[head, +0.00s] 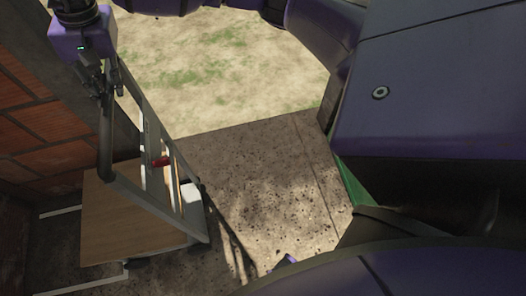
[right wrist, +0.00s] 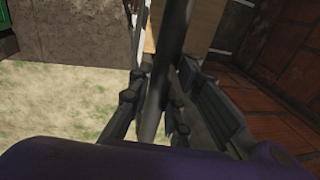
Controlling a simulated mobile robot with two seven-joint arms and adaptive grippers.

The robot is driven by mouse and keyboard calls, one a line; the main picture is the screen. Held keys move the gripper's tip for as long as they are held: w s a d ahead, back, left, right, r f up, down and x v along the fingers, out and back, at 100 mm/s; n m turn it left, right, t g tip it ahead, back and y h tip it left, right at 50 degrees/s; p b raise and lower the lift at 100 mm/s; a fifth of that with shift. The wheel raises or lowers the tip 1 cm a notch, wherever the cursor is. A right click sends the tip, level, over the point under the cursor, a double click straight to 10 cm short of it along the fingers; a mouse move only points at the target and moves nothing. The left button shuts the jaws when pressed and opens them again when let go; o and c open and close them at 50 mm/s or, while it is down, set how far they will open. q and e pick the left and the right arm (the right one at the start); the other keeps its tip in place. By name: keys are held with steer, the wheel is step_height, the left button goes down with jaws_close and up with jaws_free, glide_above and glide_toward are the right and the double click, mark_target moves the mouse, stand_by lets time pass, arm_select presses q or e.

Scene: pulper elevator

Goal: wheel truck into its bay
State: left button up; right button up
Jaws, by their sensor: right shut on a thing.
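The truck has a pale wooden deck (head: 135,222) and a grey frame (head: 150,140) with an upright dark handle bar (head: 105,140). It stands on the floor beside the brick wall at left. My right gripper (head: 97,82) is shut on the handle bar near its top; the right wrist view shows the dark bar (right wrist: 165,85) between the fingers. White floor lines, one above (head: 60,211) and one below (head: 98,283) the deck's left part, appear to mark the bay. My left gripper is not visible.
The brick wall (head: 45,115) runs close along the left and shows in the right wrist view (right wrist: 270,105). The speckled concrete floor (head: 265,180) right of the truck is clear. Grassy ground (head: 220,65) lies beyond it. A green surface (head: 352,190) shows at right, partly hidden by my arm.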

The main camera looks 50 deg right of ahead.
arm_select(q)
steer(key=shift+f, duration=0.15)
arm_select(e)
steer(key=shift+w+a+r, duration=0.2)
steer(key=shift+w+a, duration=0.25)
steer(key=shift+a, duration=0.15)
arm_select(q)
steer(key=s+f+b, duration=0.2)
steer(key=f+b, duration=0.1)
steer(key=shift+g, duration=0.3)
arm_select(e)
steer(key=w+a, duration=0.6)
steer(key=a, duration=0.4)
steer(key=shift+w, duration=0.15)
